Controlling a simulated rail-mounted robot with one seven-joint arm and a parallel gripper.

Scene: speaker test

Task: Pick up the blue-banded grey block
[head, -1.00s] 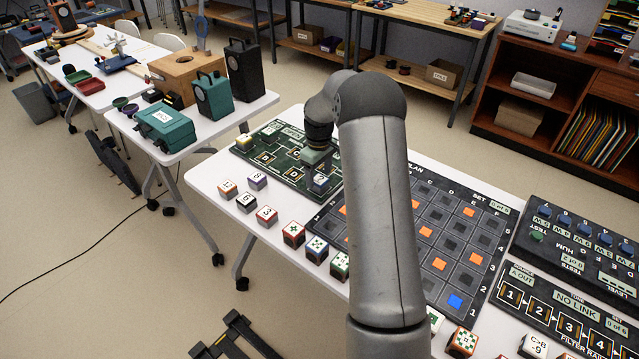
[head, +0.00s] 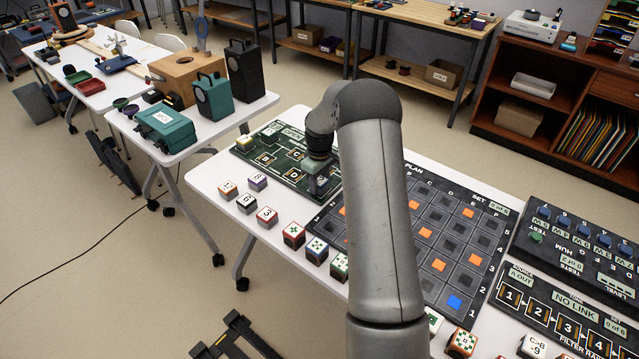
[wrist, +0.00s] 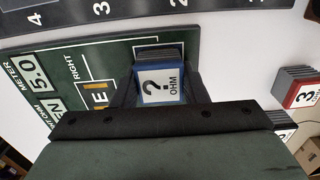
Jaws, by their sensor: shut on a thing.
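The blue-banded grey block (wrist: 162,80) shows its white "? OHM" face in the wrist view, between the two dark fingers of my gripper (wrist: 160,92). The fingers are shut on it, one at each side. In the head view my gripper (head: 319,172) points down at the right part of the dark green board (head: 268,172). The block there is small and mostly covered by the fingers. I cannot tell whether it still touches the board.
Several other cubes stand along the table's front edge, including a red-banded "3" block (wrist: 300,94). White table (head: 212,172) shows bare left of the green board.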

